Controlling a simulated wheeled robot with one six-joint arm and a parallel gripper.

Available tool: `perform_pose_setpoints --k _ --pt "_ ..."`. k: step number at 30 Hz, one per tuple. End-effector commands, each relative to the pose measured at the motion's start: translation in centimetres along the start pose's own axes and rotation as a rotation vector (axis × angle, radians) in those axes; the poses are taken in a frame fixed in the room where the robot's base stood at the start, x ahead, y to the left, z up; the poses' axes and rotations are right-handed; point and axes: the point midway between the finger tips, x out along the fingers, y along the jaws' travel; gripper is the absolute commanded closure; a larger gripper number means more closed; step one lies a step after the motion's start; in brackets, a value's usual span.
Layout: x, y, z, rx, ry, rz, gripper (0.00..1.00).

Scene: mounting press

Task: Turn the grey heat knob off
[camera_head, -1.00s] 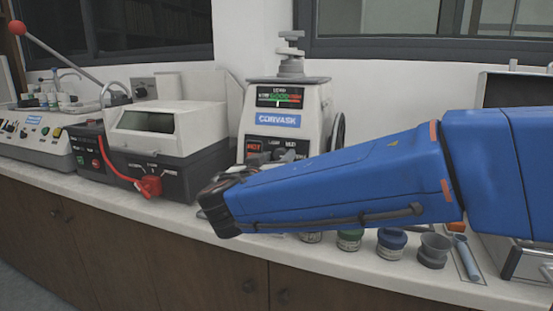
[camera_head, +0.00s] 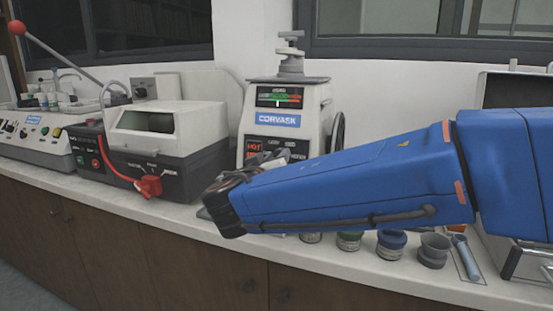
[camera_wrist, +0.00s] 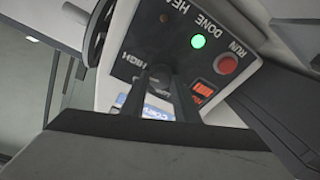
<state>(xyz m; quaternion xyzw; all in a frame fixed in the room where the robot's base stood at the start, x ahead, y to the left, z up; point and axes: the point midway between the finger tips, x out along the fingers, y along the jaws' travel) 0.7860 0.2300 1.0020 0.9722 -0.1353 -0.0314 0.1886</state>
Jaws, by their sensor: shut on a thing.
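The white press (camera_head: 280,118) stands on the counter with a dark front panel and a lit red display. My gripper (camera_head: 288,155) is at the lower part of that panel, with my blue arm reaching in from the right. In the wrist view my gripper's dark fingers (camera_wrist: 162,72) are shut on the grey heat knob at the panel. The knob itself is mostly hidden by the fingers, and I cannot read its pointer. Beside the fingers, the wrist view shows a lit green lamp (camera_wrist: 198,41), a red button (camera_wrist: 228,63) and the red display (camera_wrist: 202,90).
A grey and white machine (camera_head: 150,135) with a red knob (camera_head: 149,187) stands left of the press. Several small jars, including a blue-lidded one (camera_head: 391,240), and a grey cup (camera_head: 434,250) stand along the counter's front below my arm.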

Motion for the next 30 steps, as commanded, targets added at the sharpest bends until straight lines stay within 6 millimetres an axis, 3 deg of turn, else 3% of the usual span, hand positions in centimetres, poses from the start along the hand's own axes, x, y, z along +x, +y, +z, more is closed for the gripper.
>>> perform_pose_setpoints --k 30 --pt "0.01 0.2 -0.14 -0.94 0.0 -0.175 0.95"
